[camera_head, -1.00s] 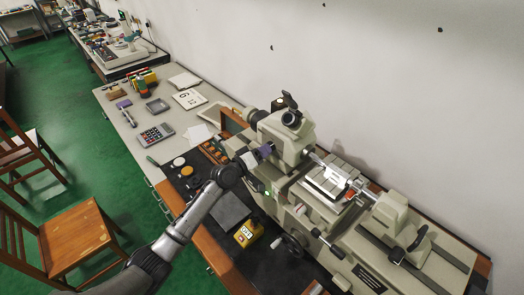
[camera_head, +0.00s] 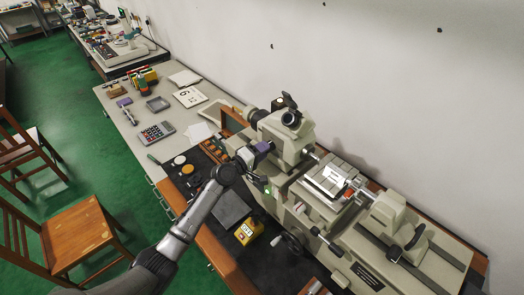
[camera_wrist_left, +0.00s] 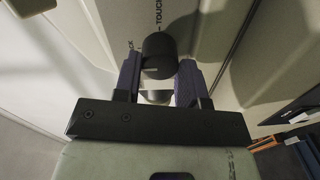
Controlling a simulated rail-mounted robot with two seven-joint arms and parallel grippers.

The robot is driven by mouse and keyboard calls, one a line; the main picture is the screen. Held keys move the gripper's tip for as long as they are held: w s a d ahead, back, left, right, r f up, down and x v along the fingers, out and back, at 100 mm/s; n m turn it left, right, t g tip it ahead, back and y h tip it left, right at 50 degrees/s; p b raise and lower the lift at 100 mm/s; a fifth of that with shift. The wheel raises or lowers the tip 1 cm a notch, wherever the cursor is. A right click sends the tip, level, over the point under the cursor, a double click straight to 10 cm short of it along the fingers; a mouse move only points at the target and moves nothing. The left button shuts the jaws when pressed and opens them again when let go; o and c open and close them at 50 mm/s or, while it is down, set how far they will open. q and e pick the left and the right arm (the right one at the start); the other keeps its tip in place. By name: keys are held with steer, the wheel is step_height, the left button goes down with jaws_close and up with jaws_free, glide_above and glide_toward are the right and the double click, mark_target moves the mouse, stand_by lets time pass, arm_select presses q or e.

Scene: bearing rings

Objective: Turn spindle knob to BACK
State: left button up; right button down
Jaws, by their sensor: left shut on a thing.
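The spindle knob (camera_wrist_left: 159,52) is a black round knob on the grey-beige face of the machine (camera_head: 284,138), in the left wrist view. My left gripper (camera_wrist_left: 158,72) has one dark finger on each side of it and is shut on it. My right gripper is not in view.
The machine's bed runs right to a tailstock (camera_head: 387,214). A yellow box (camera_head: 248,232) and a dark grey plate (camera_head: 231,207) lie on the black mat below my left arm. A wooden chair (camera_head: 78,236) stands on the green floor.

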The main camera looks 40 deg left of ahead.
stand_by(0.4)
arm_select(q)
steer(key=o, duration=0.9)
steer(key=s, duration=0.4)
steer(key=s+a, duration=0.1)
steer(key=s, duration=0.4)
steer(key=s+a+b, duration=0.1)
steer(key=s, duration=0.3)
steer(key=shift+s+r, duration=0.2)
steer(key=shift+s, duration=0.2)
